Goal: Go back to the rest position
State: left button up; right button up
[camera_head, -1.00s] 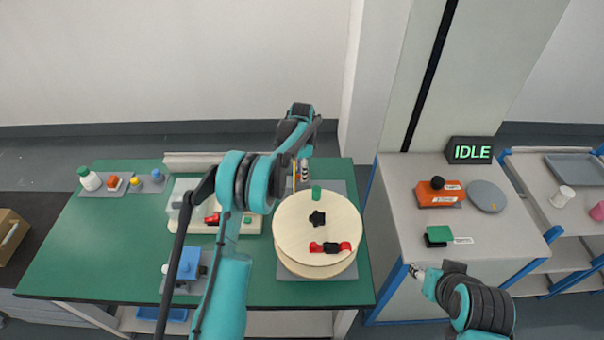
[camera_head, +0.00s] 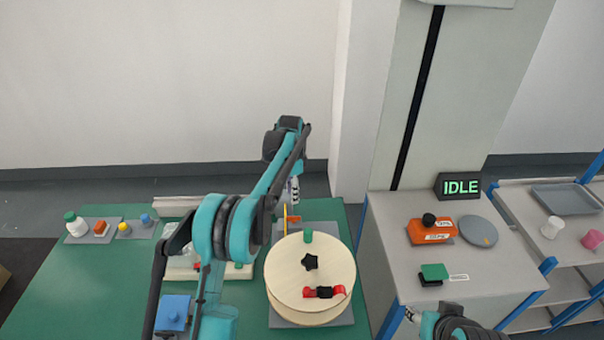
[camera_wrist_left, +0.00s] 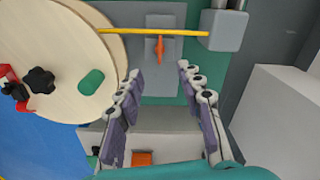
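My left gripper (camera_head: 293,194) is beyond the wooden cable drum (camera_head: 285,270), above the back edge of the green table. In the left wrist view the left gripper (camera_wrist_left: 158,70) has its two fingers spread, with nothing between them. A yellow cable (camera_wrist_left: 170,32) runs from the drum (camera_wrist_left: 60,50) to a grey block (camera_wrist_left: 226,30), past an orange clip (camera_wrist_left: 159,50). The fingers are apart from it. My right gripper (camera_head: 411,314) shows only partly at the bottom edge, in front of the grey bench; its fingers are too small to read.
The grey bench (camera_head: 385,225) holds an orange box (camera_head: 430,231), a grey disc (camera_head: 478,231) and a green-topped block (camera_head: 433,272). A sign (camera_head: 458,187) reads IDLE. Bottles and small parts stand at the table's left. A blue-railed shelf (camera_head: 515,200) stands at the right.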

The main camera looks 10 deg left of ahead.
pick_arm(q)
jog(key=s+d+r+n+t+b, duration=0.1)
jog(key=s+r+n+t, duration=0.15)
jog(key=s+r, duration=0.45)
jog(key=s+d+r+n+t, duration=0.1)
jog(key=s+r+n, duration=0.25)
jog(key=s, duration=0.65)
jog(key=s+f+n+t+b, duration=0.1)
jog(key=s+f+n+t, duration=0.1)
jog(key=s, duration=0.8)
jog(key=s+d+f+n+t, duration=0.1)
jog(key=s+f+n, duration=0.3)
jog(key=s, duration=0.6)
jog(key=shift+d+f+t+b, duration=0.15)
jog(key=shift+f+t+b, duration=0.1)
jog(key=shift+t+b, duration=0.1)
jog(key=shift+w, duration=0.1)
